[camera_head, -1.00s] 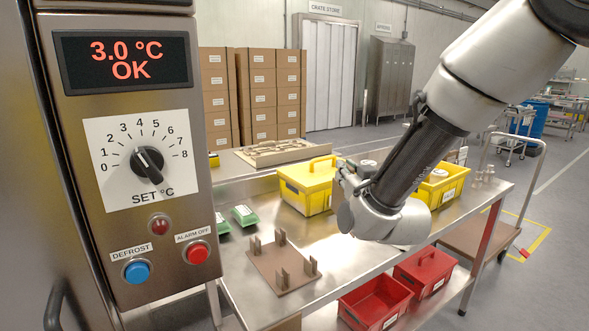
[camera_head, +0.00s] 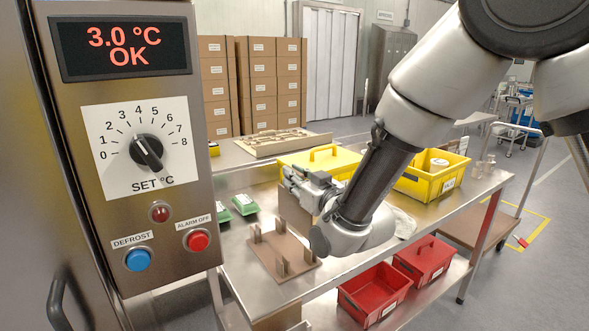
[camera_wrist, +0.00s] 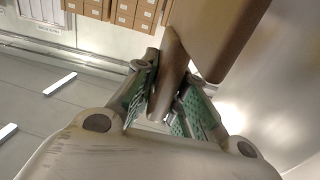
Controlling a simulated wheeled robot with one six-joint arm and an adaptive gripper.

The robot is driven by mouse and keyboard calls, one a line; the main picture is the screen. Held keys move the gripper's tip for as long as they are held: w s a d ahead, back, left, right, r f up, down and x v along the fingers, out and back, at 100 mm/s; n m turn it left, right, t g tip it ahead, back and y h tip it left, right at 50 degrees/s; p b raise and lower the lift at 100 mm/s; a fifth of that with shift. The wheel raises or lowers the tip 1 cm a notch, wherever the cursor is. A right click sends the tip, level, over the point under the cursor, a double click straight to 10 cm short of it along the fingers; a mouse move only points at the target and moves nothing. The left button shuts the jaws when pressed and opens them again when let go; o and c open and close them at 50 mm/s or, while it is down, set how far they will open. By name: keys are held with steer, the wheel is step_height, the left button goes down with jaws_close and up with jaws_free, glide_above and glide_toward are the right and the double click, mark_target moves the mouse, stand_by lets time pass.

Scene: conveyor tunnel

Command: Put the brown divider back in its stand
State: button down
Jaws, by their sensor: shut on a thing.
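The brown divider (camera_head: 293,213) hangs upright below my gripper (camera_head: 300,187), just behind the stand in the head view. The wrist view shows the divider as a broad brown panel (camera_wrist: 215,35) with a narrower brown part reaching down between the green finger pads. My gripper (camera_wrist: 165,108) is shut on that narrow part. The stand (camera_head: 273,262) is a flat brown base with several upright slotted posts, lying on the steel table. The divider appears apart from the posts. Its lower edge and its height above the table are hard to tell.
Two green packs (camera_head: 245,204) lie left of the divider. Yellow crates (camera_head: 435,186) stand behind and right of my arm. Red bins (camera_head: 375,300) sit on the lower shelf. The control panel (camera_head: 130,150) rises close at the left.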

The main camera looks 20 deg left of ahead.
steer(key=shift+d+f, duration=0.1)
steer(key=shift+f, duration=0.2)
stand_by(0.6)
steer(key=shift+f, duration=2.7)
steer(key=c, duration=1.4)
jaws_free()
steer(key=shift+o, duration=0.2)
steer(key=shift+s+d, duration=0.1)
steer(key=shift+s, duration=0.05)
steer(key=v, duration=0.7)
steer(key=shift+s, duration=0.1)
